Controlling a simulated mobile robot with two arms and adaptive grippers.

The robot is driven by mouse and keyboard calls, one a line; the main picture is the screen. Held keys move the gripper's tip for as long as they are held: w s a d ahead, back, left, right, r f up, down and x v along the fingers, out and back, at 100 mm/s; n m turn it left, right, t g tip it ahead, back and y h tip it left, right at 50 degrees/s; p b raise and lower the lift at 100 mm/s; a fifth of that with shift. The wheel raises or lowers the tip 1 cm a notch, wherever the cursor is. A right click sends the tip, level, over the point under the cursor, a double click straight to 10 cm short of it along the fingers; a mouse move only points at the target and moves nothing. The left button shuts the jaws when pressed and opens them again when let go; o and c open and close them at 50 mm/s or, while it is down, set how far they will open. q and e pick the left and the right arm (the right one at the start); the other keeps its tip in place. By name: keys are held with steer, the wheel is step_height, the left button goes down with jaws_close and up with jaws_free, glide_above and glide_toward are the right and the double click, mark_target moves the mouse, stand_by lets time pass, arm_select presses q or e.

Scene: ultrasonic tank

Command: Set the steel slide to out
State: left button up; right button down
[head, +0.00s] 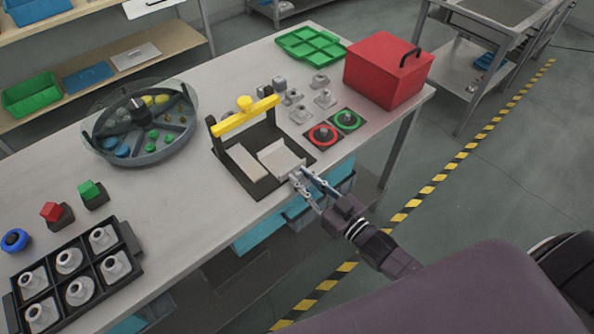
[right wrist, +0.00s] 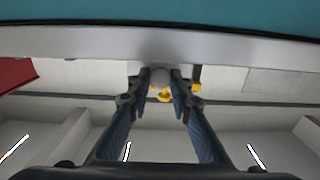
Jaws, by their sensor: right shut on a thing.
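The steel slide (head: 281,159) is a pale grey plate at the front right of a black fixture (head: 262,187) near the table's front edge. My right gripper (head: 299,177) reaches the slide's front end from the lower right. In the right wrist view, its fingers (right wrist: 160,88) are shut on a round grey knob (right wrist: 160,76), which appears to belong to the slide. The fingers cover part of the slide's front end in the head view. My left gripper is not in view.
A yellow bar (head: 246,116) spans the fixture above a cream block (head: 246,163). Red and green ringed buttons (head: 323,135) and a red box (head: 388,71) stand to the right. A round divided tank (head: 139,125) is at the left. Blue bins (head: 262,236) sit under the table.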

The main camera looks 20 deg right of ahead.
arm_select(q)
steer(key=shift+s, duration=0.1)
arm_select(e)
steer(key=shift+f, duration=0.15)
steer(key=c, duration=2.2)
jaws_free()
steer(key=shift+s, duration=0.1)
steer(key=o, duration=0.4)
steer(key=shift+s+d, duration=0.1)
steer(key=shift+s, duration=0.05)
steer(key=shift+o, duration=0.2)
steer(key=shift+s, duration=0.2)
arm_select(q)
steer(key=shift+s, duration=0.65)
arm_select(e)
steer(key=v, duration=1.1)
steer(key=shift+s+d, duration=0.15)
steer(key=shift+s, duration=0.2)
